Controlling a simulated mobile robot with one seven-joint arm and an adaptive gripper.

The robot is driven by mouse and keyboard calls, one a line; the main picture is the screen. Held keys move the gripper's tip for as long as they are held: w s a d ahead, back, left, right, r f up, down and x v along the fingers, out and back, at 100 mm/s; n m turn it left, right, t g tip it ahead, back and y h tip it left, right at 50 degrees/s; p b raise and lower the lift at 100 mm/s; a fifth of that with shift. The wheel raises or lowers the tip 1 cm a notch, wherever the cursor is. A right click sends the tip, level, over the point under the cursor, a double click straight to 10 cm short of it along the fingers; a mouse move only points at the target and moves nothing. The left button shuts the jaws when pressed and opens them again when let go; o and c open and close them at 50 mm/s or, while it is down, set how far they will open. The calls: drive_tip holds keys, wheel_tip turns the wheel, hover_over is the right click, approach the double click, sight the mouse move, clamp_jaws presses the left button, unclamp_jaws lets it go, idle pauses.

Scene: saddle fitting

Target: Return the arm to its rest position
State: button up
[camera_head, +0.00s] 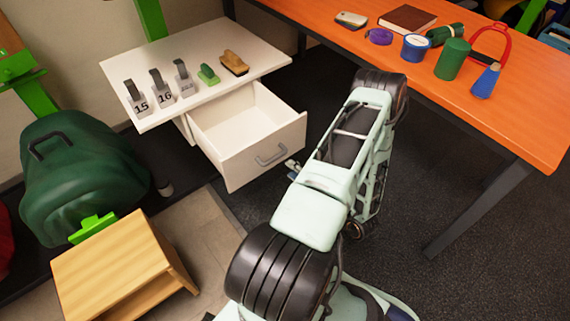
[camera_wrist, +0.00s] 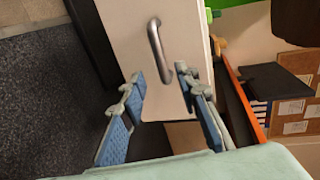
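My arm reaches from the bottom of the head view toward the open drawer and bends upward at a dark joint near the table. My gripper (camera_wrist: 162,90) shows in the wrist view with its two blue-padded fingers spread apart and nothing between them. In the head view, most of the gripper is hidden by my arm. The white drawer (camera_head: 248,150) is pulled out and its visible inside is empty. Its grey handle (camera_head: 271,156) also shows in the wrist view (camera_wrist: 157,50), beyond the fingertips and apart from them.
A white cabinet top (camera_head: 215,92) holds numbered grey blocks, a green brush and a brown brush. The orange table (camera_head: 500,110) at right carries a green cylinder (camera_head: 452,59) and other items. A wooden stool (camera_head: 115,270) and green bag (camera_head: 80,170) stand left. Dark floor lies open at right.

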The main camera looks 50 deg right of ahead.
drive_tip(key=shift+v, duration=1)
